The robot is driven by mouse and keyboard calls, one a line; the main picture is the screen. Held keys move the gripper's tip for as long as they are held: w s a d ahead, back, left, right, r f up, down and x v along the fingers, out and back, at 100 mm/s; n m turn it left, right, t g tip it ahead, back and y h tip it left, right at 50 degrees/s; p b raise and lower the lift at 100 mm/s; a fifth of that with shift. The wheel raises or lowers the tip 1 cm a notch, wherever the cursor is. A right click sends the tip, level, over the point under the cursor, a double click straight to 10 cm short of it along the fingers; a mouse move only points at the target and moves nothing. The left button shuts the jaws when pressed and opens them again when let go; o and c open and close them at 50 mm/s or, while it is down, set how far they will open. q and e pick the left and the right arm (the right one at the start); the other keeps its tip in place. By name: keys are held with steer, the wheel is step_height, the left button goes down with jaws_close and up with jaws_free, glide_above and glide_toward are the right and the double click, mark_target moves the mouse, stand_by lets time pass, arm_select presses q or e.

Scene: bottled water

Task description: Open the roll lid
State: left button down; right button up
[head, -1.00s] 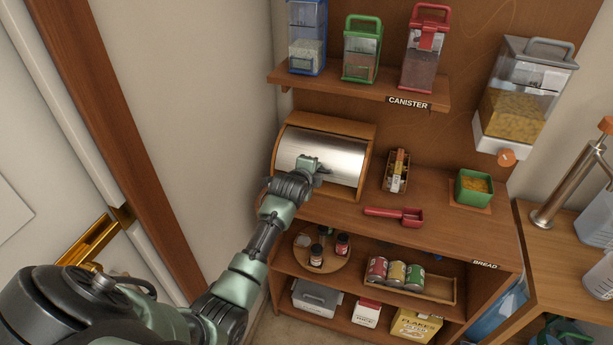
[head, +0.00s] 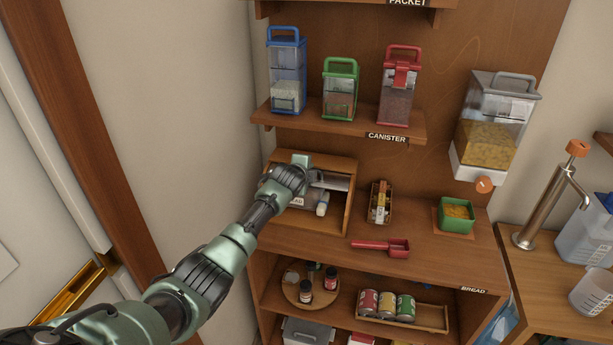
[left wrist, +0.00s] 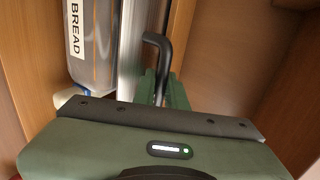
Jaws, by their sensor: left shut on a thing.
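The wooden bread box (head: 347,205) stands on the counter at the left, and its front is largely open. Its silver roll lid (head: 334,182) is rolled up, showing as a strip near the top. The lid also shows in the left wrist view (left wrist: 131,60), with a black bent handle (left wrist: 163,45) beside it. My left gripper (head: 302,163) is at the upper part of the box. In the left wrist view its green fingers (left wrist: 164,90) are shut on the handle. A bag labelled BREAD (left wrist: 92,40) lies inside the box. My right gripper is out of view.
A shelf of canisters (head: 340,122) hangs above the box. A small rack (head: 379,203), a red scoop (head: 381,246) and a green container (head: 457,216) are right of it on the counter. A wall stands close at the left.

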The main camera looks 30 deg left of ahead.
arm_select(q)
steer(key=shift+w, duration=0.25)
